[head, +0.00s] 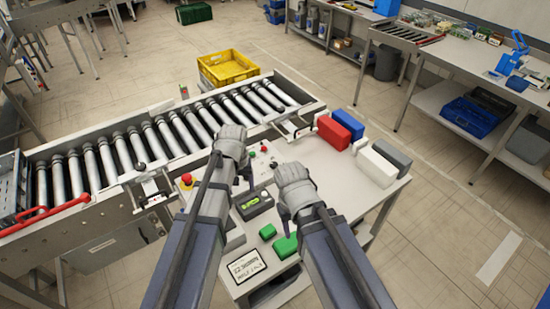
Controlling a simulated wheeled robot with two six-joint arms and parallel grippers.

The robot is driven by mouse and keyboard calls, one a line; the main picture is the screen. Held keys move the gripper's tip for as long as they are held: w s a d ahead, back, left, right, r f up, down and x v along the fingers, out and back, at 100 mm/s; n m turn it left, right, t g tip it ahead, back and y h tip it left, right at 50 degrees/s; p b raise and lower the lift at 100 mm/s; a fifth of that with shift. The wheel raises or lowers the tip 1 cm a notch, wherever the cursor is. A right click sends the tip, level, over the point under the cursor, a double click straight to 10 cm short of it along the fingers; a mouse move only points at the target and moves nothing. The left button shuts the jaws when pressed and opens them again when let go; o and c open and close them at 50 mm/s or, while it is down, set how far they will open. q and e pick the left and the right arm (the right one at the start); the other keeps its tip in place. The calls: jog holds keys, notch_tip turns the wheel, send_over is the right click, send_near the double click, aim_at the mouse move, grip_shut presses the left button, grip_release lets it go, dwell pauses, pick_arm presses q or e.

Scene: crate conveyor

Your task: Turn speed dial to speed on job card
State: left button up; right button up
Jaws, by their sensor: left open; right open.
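My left gripper (238,160) is open over the left part of the white control table, near its back edge. My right gripper (289,190) is open to its right, over the middle of the table. A small dark knob (273,165), which may be the speed dial, shows between the grippers beside small buttons; its setting is too small to read. A dark box with a lit green display (250,204) lies between my arms. A white card with a black border (245,266), likely the job card, lies at the table's front left; its text is not legible.
A roller conveyor (165,135) runs behind the table, with a yellow crate (228,68) beyond it. A red mushroom button (187,178) stands left of my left gripper. Green blocks (285,246) lie near my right arm. Red, blue, white and grey blocks (371,168) line the right side.

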pick_arm(q)
jog(key=w+d+n, duration=0.2)
jog(key=w+d, duration=0.1)
jog(key=w, duration=0.7)
jog(key=n, duration=0.2)
send_near(274, 164)
jog(key=shift+a+f, duration=0.15)
jog(key=shift+a, duration=0.3)
jog(key=shift+w+d+n, duration=0.2)
jog(key=shift+d+n, duration=0.1)
jog(key=shift+d, duration=0.05)
pick_arm(e)
jog(key=shift+r, duration=0.1)
pick_arm(q)
notch_tip(274, 164, down, 8)
jog(key=b, duration=0.7)
jog(key=shift+b, duration=0.35)
pick_arm(e)
notch_tip(274, 164, down, 8)
jog(key=shift+r, duration=0.1)
pick_arm(q)
jog(key=shift+c, duration=0.4)
grip_shut()
